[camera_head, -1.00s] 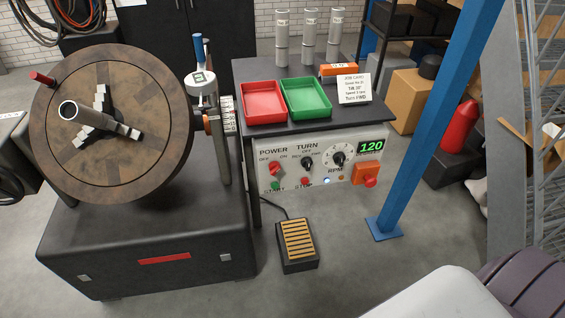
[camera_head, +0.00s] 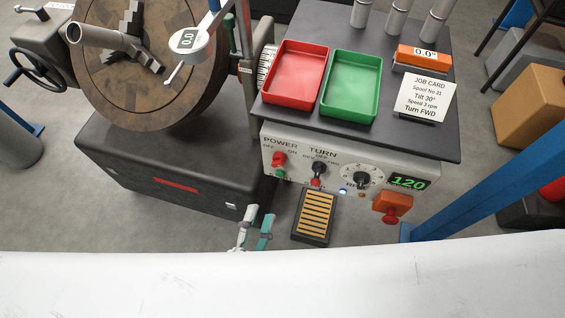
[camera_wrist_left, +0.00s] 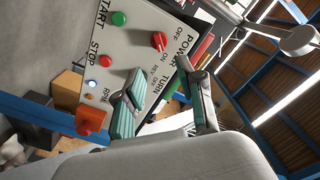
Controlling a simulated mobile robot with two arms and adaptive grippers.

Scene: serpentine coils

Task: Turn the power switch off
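The power switch, a red knob (camera_head: 278,158), sits at the upper left of the control panel (camera_head: 290,148) between the OFF and ON labels. It also shows in the left wrist view (camera_wrist_left: 159,41); I cannot tell surely which label it points to. My left gripper (camera_head: 257,214) is below and left of the panel in the head view, fingers apart and empty. In the left wrist view its fingers (camera_wrist_left: 163,72) spread in front of the panel, with the knob beyond the gap between them, apart from both. My right gripper is not in view.
A green start button (camera_wrist_left: 119,18) and the turn switch (camera_head: 318,167) are close to the power switch. A red emergency button (camera_head: 391,214) is at the panel's right. A foot pedal (camera_head: 315,216) lies below. The spool machine (camera_head: 165,165) stands left, a blue post (camera_head: 480,190) right.

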